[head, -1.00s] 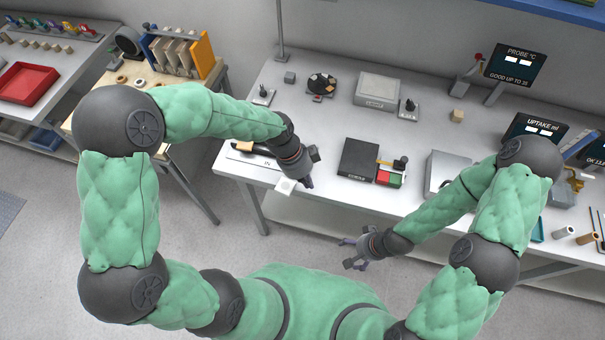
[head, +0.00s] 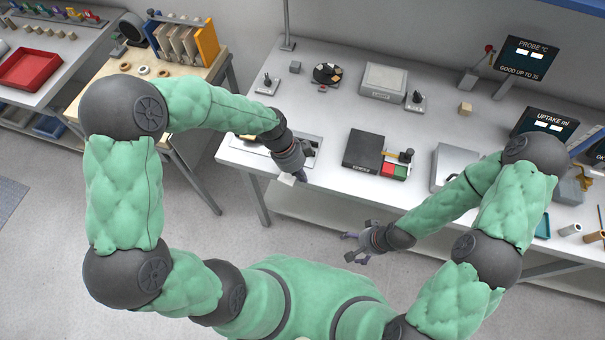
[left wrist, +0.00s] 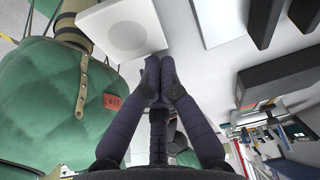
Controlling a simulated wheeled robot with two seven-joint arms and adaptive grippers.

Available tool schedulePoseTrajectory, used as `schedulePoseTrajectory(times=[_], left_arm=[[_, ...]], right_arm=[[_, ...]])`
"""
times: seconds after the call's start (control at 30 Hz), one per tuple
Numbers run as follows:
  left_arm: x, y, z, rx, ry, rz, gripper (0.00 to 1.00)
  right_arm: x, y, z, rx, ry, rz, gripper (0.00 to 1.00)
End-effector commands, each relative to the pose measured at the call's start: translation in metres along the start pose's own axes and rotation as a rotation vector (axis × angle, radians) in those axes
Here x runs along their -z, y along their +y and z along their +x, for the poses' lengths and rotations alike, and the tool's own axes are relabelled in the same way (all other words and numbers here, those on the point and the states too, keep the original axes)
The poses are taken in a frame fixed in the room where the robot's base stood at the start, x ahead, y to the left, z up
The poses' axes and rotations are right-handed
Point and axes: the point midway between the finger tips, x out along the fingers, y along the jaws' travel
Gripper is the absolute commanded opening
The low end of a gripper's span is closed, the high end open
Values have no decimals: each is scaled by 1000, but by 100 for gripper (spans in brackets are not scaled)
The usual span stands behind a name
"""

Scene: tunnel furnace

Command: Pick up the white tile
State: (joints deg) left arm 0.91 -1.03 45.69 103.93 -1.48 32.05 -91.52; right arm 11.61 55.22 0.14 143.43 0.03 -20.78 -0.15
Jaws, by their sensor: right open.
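The white tile (head: 287,180) is at the tip of my left gripper (head: 299,174), over the front edge of the long table. In the left wrist view the tile (left wrist: 122,28) is large and shows a round shallow recess. There the fingers of my left gripper (left wrist: 155,68) are close together with their tips at the tile's edge, and they appear shut on it. The tile is tilted in the head view. Its far side is hidden. My right gripper (head: 354,246) is open and empty, in front of the table and below the dark box.
The dark box (head: 362,150) with red and green blocks (head: 394,170) beside it stands right of my left gripper. A pale plate (head: 314,142) with a dark slot lies behind that gripper. A grey box (head: 382,80) and displays stand further back.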

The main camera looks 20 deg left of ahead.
Motion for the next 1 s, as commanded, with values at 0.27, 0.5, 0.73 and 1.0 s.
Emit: schedulePoseTrajectory(times=[0.27, 0.5, 0.73, 1.0], left_arm=[[-49, -1, -16, 2, 0, -8, 0], [-106, -1, -35, 3, -1, -9, 0], [-165, 0, -56, 2, -1, -8, 0], [-225, 0, -78, 1, 0, -4, 0]], right_arm=[[0, 2, 7, 0, 0, 0, 86], [0, 5, 14, 0, 0, 0, 86], [1, 7, 20, 0, 0, 0, 86], [1, 8, 24, 0, 0, 0, 86]])
